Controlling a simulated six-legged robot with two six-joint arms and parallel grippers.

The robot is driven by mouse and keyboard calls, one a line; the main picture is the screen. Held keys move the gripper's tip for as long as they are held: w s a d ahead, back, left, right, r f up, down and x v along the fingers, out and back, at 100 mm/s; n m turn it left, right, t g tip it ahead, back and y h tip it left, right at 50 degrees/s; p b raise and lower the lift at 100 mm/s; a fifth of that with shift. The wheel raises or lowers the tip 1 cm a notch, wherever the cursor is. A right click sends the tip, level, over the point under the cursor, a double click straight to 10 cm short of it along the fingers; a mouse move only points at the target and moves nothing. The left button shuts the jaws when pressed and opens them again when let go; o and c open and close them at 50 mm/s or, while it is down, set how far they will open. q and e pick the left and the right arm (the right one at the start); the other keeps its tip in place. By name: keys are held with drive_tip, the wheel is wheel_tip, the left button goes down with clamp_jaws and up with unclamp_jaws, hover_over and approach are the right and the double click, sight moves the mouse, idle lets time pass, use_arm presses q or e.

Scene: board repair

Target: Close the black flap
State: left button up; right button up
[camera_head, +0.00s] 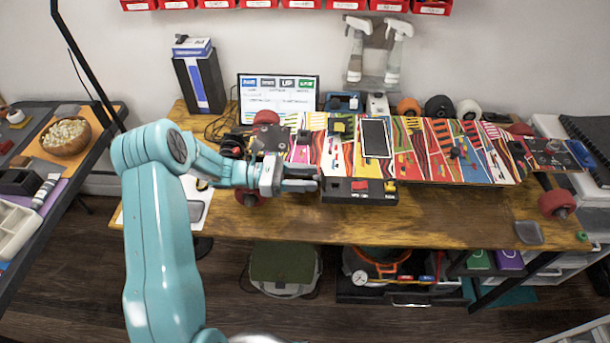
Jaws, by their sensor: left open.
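A long colourful board (470,155) lies across the wooden table. A black rectangular panel (375,138) with a white frame is on its deck. A low black box (360,196) with red and yellow parts is at the board's front edge. I cannot tell for certain which of these is the black flap, or how far it stands open. My left gripper (312,180) reaches in from the left, open, with its fingertips at the left end of the black box. I cannot tell whether they touch it. My right gripper is not in view.
Red wheels (557,204) stick out at the board's ends. A tablet-like display (278,94), a dark upright box (200,82) and spray bottles (394,55) stand or hang behind. A grey tray (528,232) lies at front right. The wooden table (450,222) is bare in front.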

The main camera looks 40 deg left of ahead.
use_arm(q)
drive_tip(key=shift+s, duration=0.1)
clamp_jaws()
drive_tip(key=shift+r, duration=0.1)
